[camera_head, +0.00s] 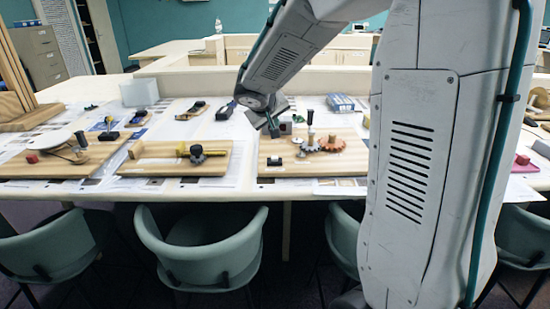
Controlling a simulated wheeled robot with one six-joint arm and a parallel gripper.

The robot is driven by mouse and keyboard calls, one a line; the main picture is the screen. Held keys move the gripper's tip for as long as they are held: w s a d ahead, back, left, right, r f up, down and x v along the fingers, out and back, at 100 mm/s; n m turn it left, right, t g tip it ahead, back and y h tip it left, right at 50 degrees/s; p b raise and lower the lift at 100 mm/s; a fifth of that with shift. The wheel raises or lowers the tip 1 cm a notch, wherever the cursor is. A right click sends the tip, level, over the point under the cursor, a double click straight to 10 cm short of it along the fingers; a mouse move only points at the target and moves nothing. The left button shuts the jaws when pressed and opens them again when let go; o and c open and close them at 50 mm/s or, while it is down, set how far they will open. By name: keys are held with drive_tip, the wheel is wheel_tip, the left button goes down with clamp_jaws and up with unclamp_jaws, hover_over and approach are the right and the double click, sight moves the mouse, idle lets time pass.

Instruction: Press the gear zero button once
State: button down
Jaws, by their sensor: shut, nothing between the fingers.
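A wooden board (346,161) on the table carries a dark gear (306,147) and a reddish-brown gear (332,145), with a black upright handle (310,132) by them. A small black part (274,160) sits near the board's left front; it may be the gear zero button, but it is too small to tell. My gripper (272,129) is shut and empty. It points down over the board's back left, left of the gears. I cannot tell how high it is above the board or whether it touches anything.
Other wooden boards stand to the left, one with a yellow-and-black part (196,152), one with a red block (31,157). A blue box (340,103) lies behind the gears. Green chairs (205,247) line the table's front.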

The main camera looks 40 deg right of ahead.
drive_tip(key=shift+w+f, duration=0.1)
drive_tip(key=shift+w, duration=0.05)
hover_over(274, 162)
drive_tip(key=shift+a+f, duration=0.1)
drive_tip(key=shift+f, duration=4.25)
drive_tip(key=shift+f, duration=0.4)
drive_tip(key=shift+f, duration=0.4)
drive_tip(key=shift+r, duration=0.85)
drive_tip(key=shift+r, duration=0.1)
